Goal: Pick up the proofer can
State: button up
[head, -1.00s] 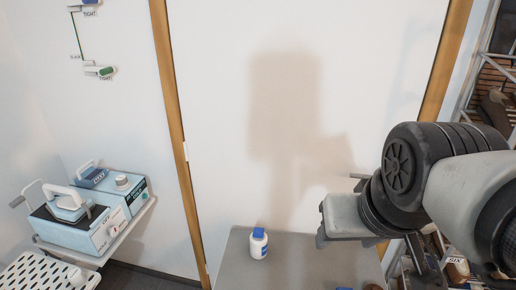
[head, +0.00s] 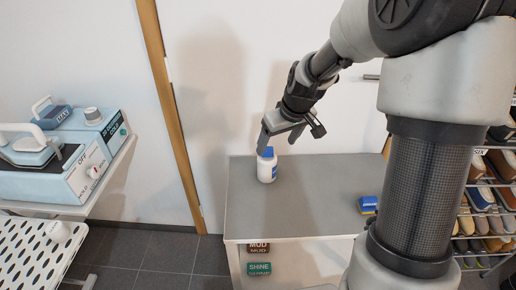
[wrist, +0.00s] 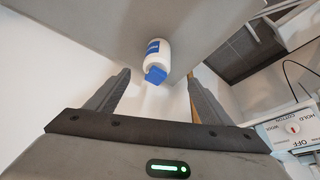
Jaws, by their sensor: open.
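The proofer can (head: 267,169), a small white bottle with a blue cap and a blue label, stands upright near the left part of the grey counter top (head: 315,180). My gripper (head: 279,142) is open and empty, just above and beside the can's cap, with one finger close in front of the cap in the head view. In the wrist view, the can (wrist: 157,57) appears inverted, cap lowest, in line with the gap between the fingers of my gripper (wrist: 157,82). I cannot tell whether a finger touches it.
Pale blue machines (head: 75,160) stand on a shelf at left, above a perforated white rack (head: 35,250). A shoe rack (head: 485,215) stands at right.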

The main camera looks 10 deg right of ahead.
aim_at(267, 149)
jog(key=b+x, duration=0.2)
jog(key=x, duration=0.8)
jog(key=shift+f, duration=0.3)
jog(key=shift+w+b+x, duration=0.2)
jog(key=shift+b+x, duration=0.2)
jog(key=shift+x, duration=1.15)
jog(key=shift+w+b+x, duration=0.15)
jog(key=shift+b+x, duration=0.2)
jog(key=shift+x, duration=1.25)
jog(key=shift+d+r, duration=0.15)
jog(key=shift+r, duration=0.05)
jog(key=c, duration=1.4)
notch_tip(267, 149, up, 10)
jog(key=shift+f+p, duration=0.1)
jog(key=shift+p, duration=1)
jog(key=shift+s, duration=0.15)
jog(key=s+r+m+h, duration=0.1)
jog(key=s+r+m, duration=0.4)
jog(key=s, duration=1)
jog(key=shift+n, duration=0.6)
jog(key=r+p, duration=0.3)
jog(key=p, duration=0.3)
jog(key=s+r+p, duration=0.1)
jog(key=r+p, duration=0.3)
jog(key=p, duration=0.3)
jog(key=r+p, duration=0.3)
jog(key=p, duration=0.3)
jog(key=shift+s+r, duration=0.15)
jog(key=shift+s, duration=0.05)
